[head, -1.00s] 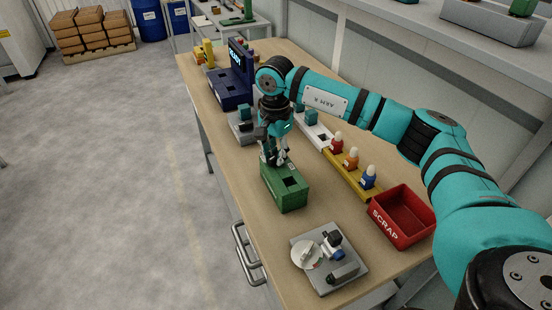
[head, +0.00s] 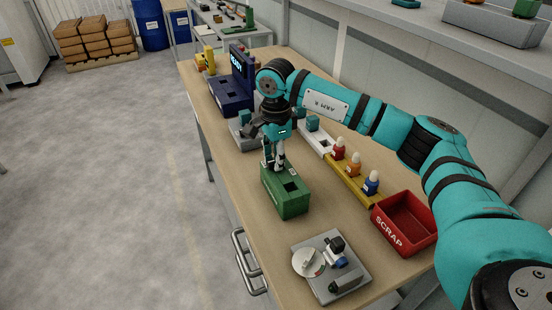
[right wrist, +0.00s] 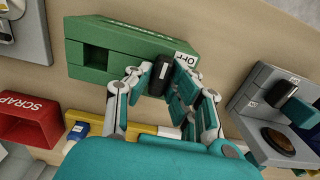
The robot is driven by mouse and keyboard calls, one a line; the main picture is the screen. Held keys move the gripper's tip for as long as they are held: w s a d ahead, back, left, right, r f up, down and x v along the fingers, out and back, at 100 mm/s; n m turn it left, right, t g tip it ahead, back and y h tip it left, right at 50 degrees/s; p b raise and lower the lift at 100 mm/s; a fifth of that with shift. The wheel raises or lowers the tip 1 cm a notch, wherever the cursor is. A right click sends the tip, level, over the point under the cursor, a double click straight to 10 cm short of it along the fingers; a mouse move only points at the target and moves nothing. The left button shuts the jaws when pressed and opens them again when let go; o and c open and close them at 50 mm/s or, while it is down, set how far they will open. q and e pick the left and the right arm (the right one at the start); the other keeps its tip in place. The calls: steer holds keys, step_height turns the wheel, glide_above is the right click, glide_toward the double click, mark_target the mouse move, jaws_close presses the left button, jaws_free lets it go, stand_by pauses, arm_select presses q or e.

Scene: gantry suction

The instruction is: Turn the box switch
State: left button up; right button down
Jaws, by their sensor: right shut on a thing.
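The green box (head: 290,200) stands on the workbench, with a square opening in its top. The right wrist view also shows the green box (right wrist: 95,35) and its black switch knob (right wrist: 163,62), which has a white mark. An OFF label (right wrist: 187,58) sits beside the knob. My right gripper (head: 273,166) points down at the far end of the box. In the right wrist view its fingers (right wrist: 160,82) are closed around the knob from both sides. The head view hides the knob behind the fingers. My left gripper is not in view.
A red SCRAP bin (head: 405,222) and a grey plate with a dial (head: 332,278) stand nearer. A yellow rack (head: 352,180) with several bottles lies to the right. A grey fixture (head: 243,136) and a dark blue unit (head: 232,98) stand behind the box.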

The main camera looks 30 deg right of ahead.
steer(key=c, duration=1.2)
jaws_free()
steer(key=shift+c, duration=0.2)
step_height(320, 180, up, 12)
steer(key=shift+r, duration=0.1)
